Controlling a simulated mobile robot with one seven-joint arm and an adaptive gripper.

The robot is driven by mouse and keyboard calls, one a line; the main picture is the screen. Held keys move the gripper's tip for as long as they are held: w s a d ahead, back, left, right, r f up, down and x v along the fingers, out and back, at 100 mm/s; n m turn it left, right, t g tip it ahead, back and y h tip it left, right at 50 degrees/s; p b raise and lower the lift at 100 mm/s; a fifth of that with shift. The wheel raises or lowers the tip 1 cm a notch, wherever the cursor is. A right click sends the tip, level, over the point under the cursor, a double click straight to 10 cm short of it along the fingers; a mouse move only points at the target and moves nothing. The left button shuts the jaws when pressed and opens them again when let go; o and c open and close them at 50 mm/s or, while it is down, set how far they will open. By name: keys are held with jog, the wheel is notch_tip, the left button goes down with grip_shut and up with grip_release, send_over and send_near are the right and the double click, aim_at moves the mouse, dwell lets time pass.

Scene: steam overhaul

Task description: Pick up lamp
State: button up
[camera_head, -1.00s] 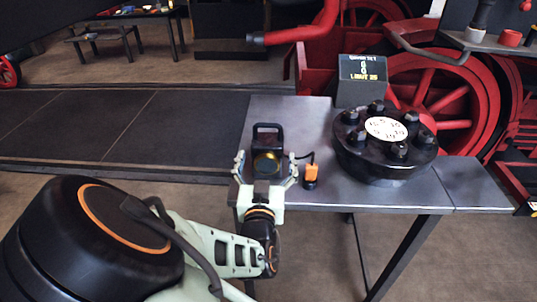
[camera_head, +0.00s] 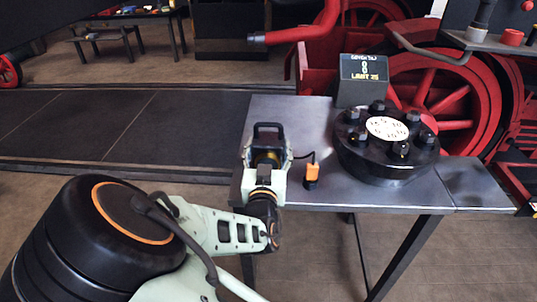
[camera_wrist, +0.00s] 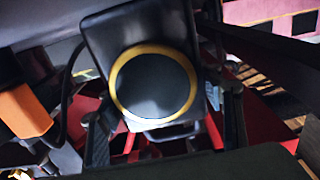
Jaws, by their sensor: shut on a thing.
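The lamp (camera_head: 267,131) is a black box with a handle on top, standing at the left part of the grey metal table. In the wrist view the lamp (camera_wrist: 152,84) fills the middle, with a round dark lens in a yellow ring facing the camera. My gripper (camera_head: 266,158) is shut on the lamp, with a finger at each side of it. The fingers also show beside the lamp in the wrist view. The front of the lamp is partly hidden by my gripper in the head view. I cannot tell whether the lamp touches the table.
A small orange device (camera_head: 312,171) with a black cable stands close to the right of my gripper. A large black bolted flange (camera_head: 385,155) with a white dial and a dark display box (camera_head: 364,73) stand farther right on the table (camera_head: 420,195). Red wheels are behind.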

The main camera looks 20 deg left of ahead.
aim_at(269, 140)
jog(key=shift+r, duration=0.1)
jog(key=c, duration=0.6)
jog(key=shift+o, duration=0.2)
jog(key=shift+r, duration=0.45)
jog(key=r, duration=0.1)
jog(key=r+p, duration=0.1)
jog(key=r, duration=0.1)
jog(key=shift+s+d+r, duration=0.2)
jog(key=shift+s, duration=0.15)
jog(key=s+d+r+p, duration=0.7)
jog(key=s+p, duration=0.4)
jog(key=p, duration=1)
jog(key=shift+r, duration=0.85)
